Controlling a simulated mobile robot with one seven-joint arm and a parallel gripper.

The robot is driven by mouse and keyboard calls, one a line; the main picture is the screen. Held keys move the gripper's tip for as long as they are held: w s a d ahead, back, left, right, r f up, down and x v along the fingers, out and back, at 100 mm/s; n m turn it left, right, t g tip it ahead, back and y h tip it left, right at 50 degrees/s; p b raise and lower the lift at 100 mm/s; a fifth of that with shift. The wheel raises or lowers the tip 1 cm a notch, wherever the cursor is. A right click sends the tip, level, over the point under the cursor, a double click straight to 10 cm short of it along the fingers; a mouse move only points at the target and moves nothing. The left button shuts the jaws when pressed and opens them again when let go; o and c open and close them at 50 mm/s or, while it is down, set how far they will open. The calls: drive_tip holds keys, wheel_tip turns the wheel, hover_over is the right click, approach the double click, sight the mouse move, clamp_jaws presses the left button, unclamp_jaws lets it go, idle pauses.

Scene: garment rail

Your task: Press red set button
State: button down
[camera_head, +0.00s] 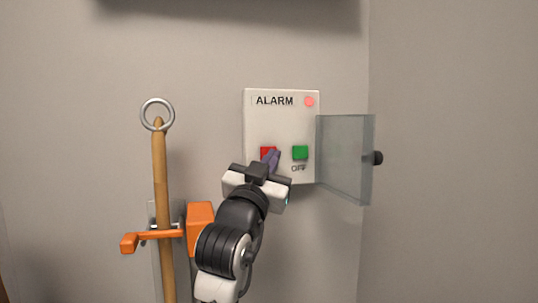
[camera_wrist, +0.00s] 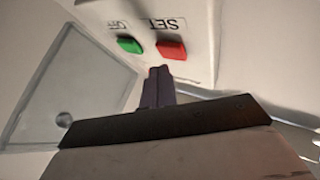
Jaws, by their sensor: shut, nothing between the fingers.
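The red set button (camera_head: 266,151) is at the lower left of the white alarm panel (camera_head: 282,127) on the wall. In the head view my gripper (camera_head: 274,158) partly covers it. The wrist view shows the red button (camera_wrist: 172,49) with the label SET beside it. My shut, empty fingers (camera_wrist: 158,77) point at the panel close to the red button, with a small gap visible in the wrist view. The green OFF button (camera_head: 300,152) is right of the red one, and also shows in the wrist view (camera_wrist: 130,45). A pinkish-red lamp (camera_head: 309,101) is at the panel's upper right.
A clear cover (camera_head: 345,158) with a black knob (camera_head: 377,158) stands open at the panel's right. A wooden pole (camera_head: 160,200) with a metal ring and an orange holder (camera_head: 150,237) are to the left. A dark object (camera_head: 230,10) overhangs at the top.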

drive_tip(key=s, duration=0.1)
drive_tip(key=s+d, duration=0.1)
drive_tip(key=s, duration=0.2)
drive_tip(key=shift+s+d, duration=0.3)
drive_tip(key=shift+s, duration=0.1)
idle(0.7)
